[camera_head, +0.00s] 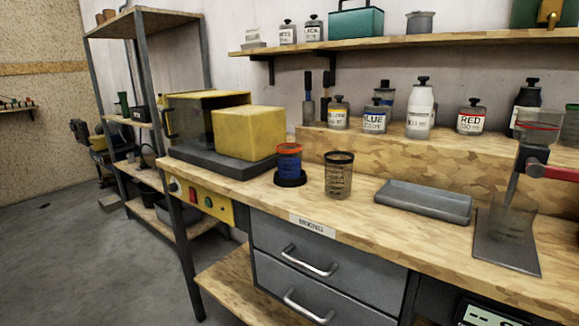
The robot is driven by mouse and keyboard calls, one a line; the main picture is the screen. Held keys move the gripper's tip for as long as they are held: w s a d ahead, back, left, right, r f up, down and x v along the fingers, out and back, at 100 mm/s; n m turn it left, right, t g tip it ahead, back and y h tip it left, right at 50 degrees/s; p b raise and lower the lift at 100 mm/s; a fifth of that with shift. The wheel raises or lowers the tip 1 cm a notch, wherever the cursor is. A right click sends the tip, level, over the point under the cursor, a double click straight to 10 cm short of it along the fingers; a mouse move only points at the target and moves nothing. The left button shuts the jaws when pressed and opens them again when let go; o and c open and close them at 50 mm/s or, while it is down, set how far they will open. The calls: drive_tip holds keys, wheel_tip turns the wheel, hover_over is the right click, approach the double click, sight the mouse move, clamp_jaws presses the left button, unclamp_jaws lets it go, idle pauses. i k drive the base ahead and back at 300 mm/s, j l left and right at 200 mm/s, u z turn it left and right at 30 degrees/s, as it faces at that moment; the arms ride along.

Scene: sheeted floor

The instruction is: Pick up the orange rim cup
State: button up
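A cup with an orange rim (289,147) and a blue body stands on the wooden workbench, left of the picture's middle. Its lower end sits in or on a dark round base (290,180). A clear cup with a black rim (339,177) stands just to its right, with a small gap between them. My gripper is not visible in this view, so its opening and its distance from the cup cannot be seen.
A yellow block (248,134) on a dark machine stands behind left. A grey tray (422,202) lies right. A stand with a red clamp (545,172) and clear containers is at far right. Labelled bottles (374,119) line the raised ledge. The floor (75,245) at left is mostly clear.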

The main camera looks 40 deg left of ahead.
sight(288, 154)
drive_tip(key=i+u, duration=0.6)
drive_tip(key=u, duration=0.2)
drive_tip(key=i+l+u, duration=0.1)
drive_tip(key=i+u, duration=0.15)
drive_tip(key=u, duration=0.15)
